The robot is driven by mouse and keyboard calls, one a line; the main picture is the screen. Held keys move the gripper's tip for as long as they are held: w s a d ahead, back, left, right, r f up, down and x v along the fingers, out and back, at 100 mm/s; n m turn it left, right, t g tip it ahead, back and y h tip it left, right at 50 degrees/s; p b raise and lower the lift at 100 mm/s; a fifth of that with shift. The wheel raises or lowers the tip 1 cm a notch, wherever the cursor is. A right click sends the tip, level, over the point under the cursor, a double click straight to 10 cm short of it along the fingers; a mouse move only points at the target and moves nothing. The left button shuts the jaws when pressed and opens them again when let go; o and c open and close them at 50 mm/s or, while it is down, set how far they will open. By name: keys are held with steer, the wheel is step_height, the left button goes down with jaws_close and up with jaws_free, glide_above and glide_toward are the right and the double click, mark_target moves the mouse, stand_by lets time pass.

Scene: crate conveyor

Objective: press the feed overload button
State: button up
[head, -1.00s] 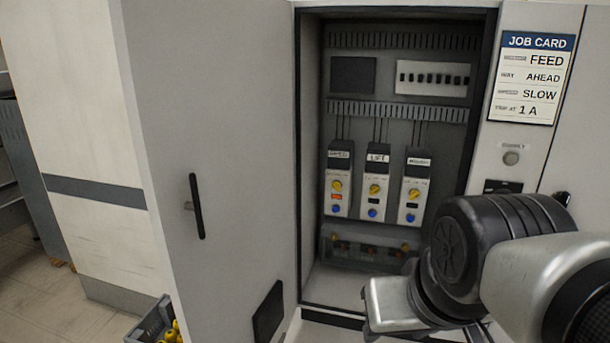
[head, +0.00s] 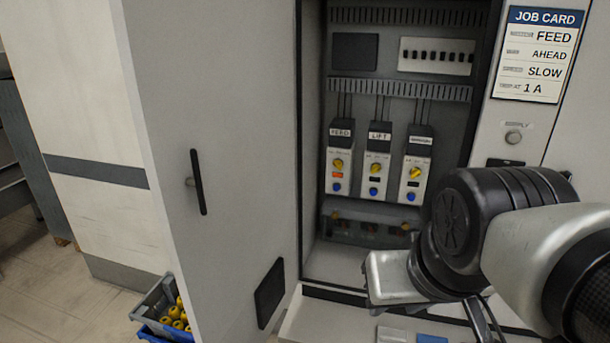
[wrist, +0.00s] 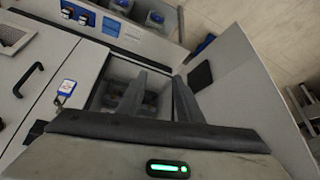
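The feed overload unit (head: 339,155) is the leftmost of three white units with black tops inside the open cabinet, under a FEED label. It has a yellow dial, a small lit orange-red window and a blue button (head: 337,188) at its bottom. The unit marked LIFT (head: 377,160) stands to its right. My gripper (wrist: 158,82) shows in the wrist view with two dark fingers apart and nothing seen between them, pointing towards the cabinet opening. In the head view my arm is at lower right, in front of the cabinet's right edge; my fingertips are not visible there.
The cabinet door (head: 215,130) stands open on the left. A job card (head: 538,55) reading FEED, AHEAD, SLOW, 1 A hangs at the right above a round grey button (head: 513,137). A grey crate (head: 158,299) with yellow parts stands at lower left.

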jaws_close()
stand_by(1.4)
